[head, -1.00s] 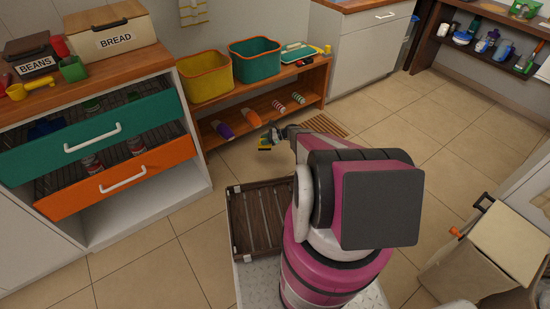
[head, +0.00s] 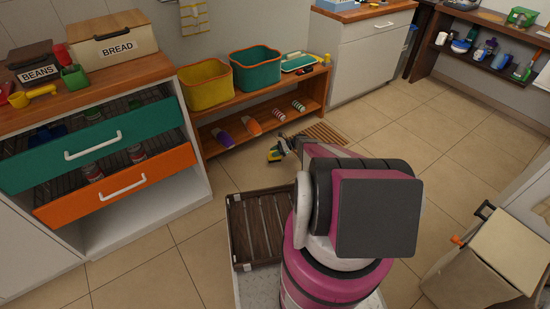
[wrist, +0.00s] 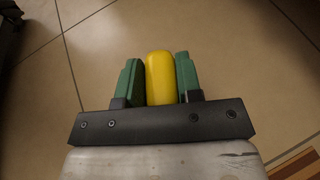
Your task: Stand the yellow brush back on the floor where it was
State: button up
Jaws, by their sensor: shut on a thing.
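The yellow brush (wrist: 160,78) is between the two green finger pads of my gripper (wrist: 160,82) in the wrist view. My gripper is shut on it, and only its yellow upper part shows there. In the head view the brush (head: 274,155) is small, with yellow and dark parts, at the end of my gripper (head: 282,147). It is over the tiled floor in front of the low wooden shelf. I cannot tell whether its lower end touches the floor.
The wooden shelf (head: 232,116) holds a yellow bin (head: 206,86) and a teal bin (head: 255,70) behind the brush. A striped wooden mat (head: 325,134) lies to the right. The orange drawer (head: 120,184) stands open at left. Floor tiles (head: 420,150) at right are clear.

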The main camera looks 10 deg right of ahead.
jog(key=shift+d+f, duration=0.2)
jog(key=shift+f, duration=1.9)
jog(key=o, duration=0.9)
jog(key=shift+f, duration=0.15)
jog(key=shift+o, duration=0.2)
